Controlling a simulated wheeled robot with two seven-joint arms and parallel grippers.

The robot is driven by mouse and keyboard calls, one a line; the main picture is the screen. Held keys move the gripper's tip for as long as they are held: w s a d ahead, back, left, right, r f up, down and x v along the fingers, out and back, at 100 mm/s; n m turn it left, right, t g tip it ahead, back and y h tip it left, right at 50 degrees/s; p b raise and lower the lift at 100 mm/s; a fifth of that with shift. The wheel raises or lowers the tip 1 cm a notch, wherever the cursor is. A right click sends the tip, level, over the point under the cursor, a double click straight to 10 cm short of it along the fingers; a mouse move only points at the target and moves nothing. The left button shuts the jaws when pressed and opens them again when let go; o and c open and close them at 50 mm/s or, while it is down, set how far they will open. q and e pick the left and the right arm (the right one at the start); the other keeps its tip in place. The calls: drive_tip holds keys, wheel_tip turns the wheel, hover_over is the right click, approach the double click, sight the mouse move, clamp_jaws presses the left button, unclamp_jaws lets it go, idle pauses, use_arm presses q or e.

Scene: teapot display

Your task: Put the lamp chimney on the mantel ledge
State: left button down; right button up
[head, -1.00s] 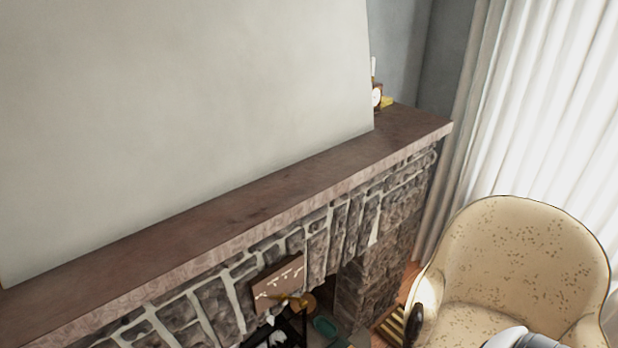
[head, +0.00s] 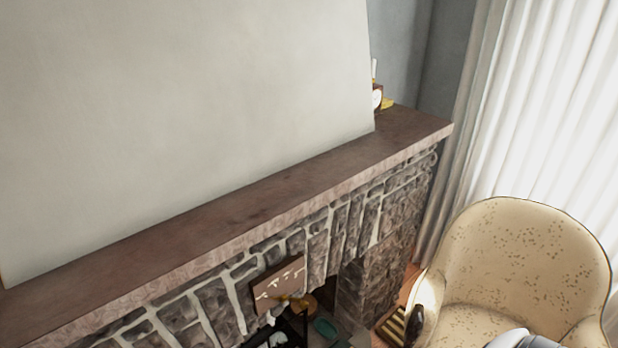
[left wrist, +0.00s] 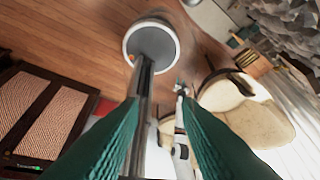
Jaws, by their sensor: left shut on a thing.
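The mantel ledge (head: 250,212) is a long brown slab on a stone fireplace, running from the lower left to the upper right in the head view. Most of it is bare. In the left wrist view, my left gripper (left wrist: 160,98) has two green fingers with a gap between their tips. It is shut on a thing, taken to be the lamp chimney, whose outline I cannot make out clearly. A shiny narrow upright shape shows between the fingers, and I cannot tell whether it is held or behind them. No gripper shows clearly in the head view.
A clock (head: 377,97) stands at the far right end of the ledge. A large pale panel (head: 180,110) rises behind it. A speckled cream armchair (head: 525,260) stands at the right, before white curtains (head: 545,110). Below the ledge is a brown board (head: 279,284).

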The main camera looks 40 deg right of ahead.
use_arm(q)
drive_tip(key=s+d+f+m+g+y, duration=0.1)
drive_tip(key=s+d+f+m+y, duration=0.1)
drive_tip(key=s+f+m+y, duration=0.2)
wheel_tip(320, 180, down, 4)
drive_tip(key=s+m, duration=0.1)
drive_tip(key=m, duration=0.2)
drive_tip(key=shift+s+d+r, duration=0.15)
drive_tip(key=shift+s+d, duration=0.1)
drive_tip(key=shift+d, duration=0.1)
drive_tip(key=shift+a, duration=0.1)
